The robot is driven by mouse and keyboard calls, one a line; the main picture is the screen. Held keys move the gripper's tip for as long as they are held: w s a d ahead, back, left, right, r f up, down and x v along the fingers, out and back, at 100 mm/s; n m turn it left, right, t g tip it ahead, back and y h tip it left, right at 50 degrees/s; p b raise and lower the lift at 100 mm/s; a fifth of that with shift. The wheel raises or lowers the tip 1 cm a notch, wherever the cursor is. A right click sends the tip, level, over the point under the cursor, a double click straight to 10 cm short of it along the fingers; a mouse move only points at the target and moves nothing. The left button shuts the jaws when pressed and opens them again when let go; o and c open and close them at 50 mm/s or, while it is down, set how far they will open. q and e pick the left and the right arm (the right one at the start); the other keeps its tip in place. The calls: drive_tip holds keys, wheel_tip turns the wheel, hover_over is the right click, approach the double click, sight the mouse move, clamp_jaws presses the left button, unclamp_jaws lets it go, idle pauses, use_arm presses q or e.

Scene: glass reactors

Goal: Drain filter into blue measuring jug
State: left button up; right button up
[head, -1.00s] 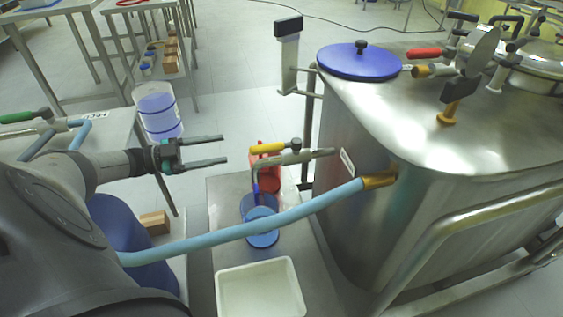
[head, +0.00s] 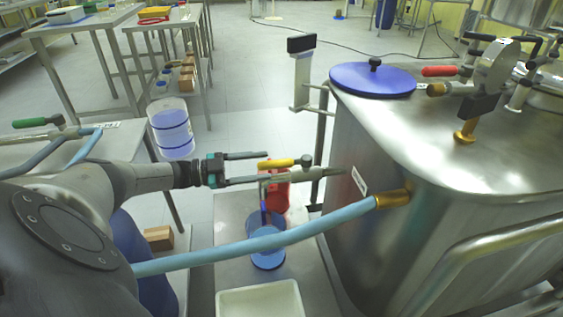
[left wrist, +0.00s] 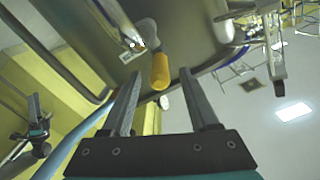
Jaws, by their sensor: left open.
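The valve with a yellow handle (head: 276,163) stands on a pipe beside the steel tank. My left gripper (head: 262,168) is open, its fingertips close to the handle in the head view. In the left wrist view the yellow handle (left wrist: 160,72) is just beyond and between the open fingertips (left wrist: 165,90); I see no grip on it. The blue jug (head: 268,258) stands below the valve on a metal platform, partly behind a light blue hose. Its contents cannot be made out. A dark and teal part at the left wrist view's left edge may be my right gripper.
The light blue hose (head: 315,228) crosses in front of the jug to a brass fitting on the steel tank (head: 395,170). A red container (head: 279,194) stands behind the valve. A white tray (head: 262,300) lies in front of the jug. A bucket (head: 172,135) stands behind my left arm.

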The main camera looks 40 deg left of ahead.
sight(288, 163)
use_arm(q)
drive_tip(key=x, duration=0.6)
drive_tip(key=shift+b, duration=0.3)
drive_tip(key=shift+c, duration=0.2)
clamp_jaws()
drive_tip(key=shift+f, duration=0.1)
idle(0.8)
